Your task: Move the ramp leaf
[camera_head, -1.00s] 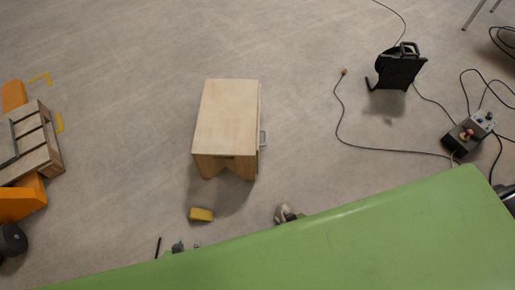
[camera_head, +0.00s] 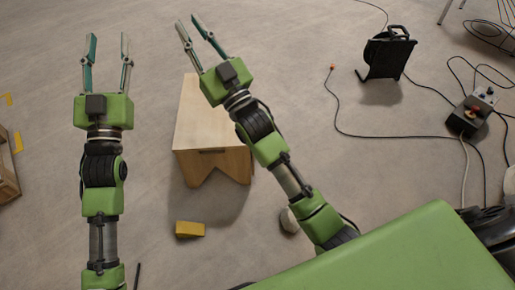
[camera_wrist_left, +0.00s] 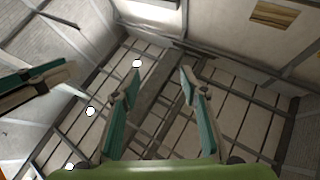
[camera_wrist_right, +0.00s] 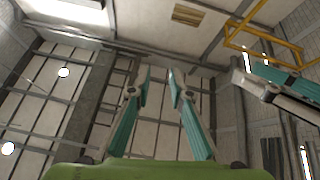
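I cannot make out a ramp leaf in any view. My left gripper (camera_head: 108,38) is raised at the left of the head view, its fingers apart and nothing between them. My right gripper (camera_head: 188,20) is raised beside it, in front of part of a wooden stool. Its fingers lean towards each other with a small gap and hold nothing. In the left wrist view the left fingers (camera_wrist_left: 160,82) stand apart against the ceiling. In the right wrist view the right fingers (camera_wrist_right: 160,78) also point at the ceiling, their tips closer together.
The wooden stool (camera_head: 213,165) stands on the floor, partly hidden by my right arm. A yellow block (camera_head: 190,229) lies in front of it. A black cable reel (camera_head: 388,54) and a control box (camera_head: 471,110) with trailing cables are at the right. A wooden crate (camera_head: 6,170) shows at the left edge.

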